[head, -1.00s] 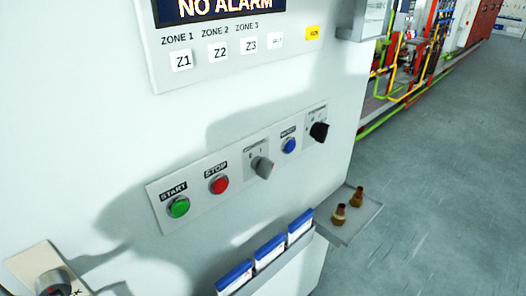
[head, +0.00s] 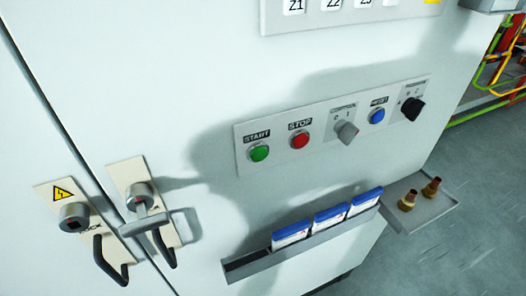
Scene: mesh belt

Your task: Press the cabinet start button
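The green START button (head: 259,153) sits at the left end of a tilted-looking control strip (head: 277,168) on the white cabinet front (head: 200,70). Its label START is just above it. The red STOP button (head: 300,140) is to its right, then a grey selector knob (head: 346,131), a blue RESET button (head: 376,116) and a black selector knob (head: 412,108). Nothing covers the green button. Neither of my grippers shows in the head view. A soft shadow lies on the cabinet around the strip.
Two lock plates with black handles (head: 108,262) stick out at lower left. A holder with blue-topped packets (head: 331,219) juts out below the strip. A small shelf (head: 432,212) with two brass fittings (head: 407,201) projects at the right. Grey floor lies beyond.

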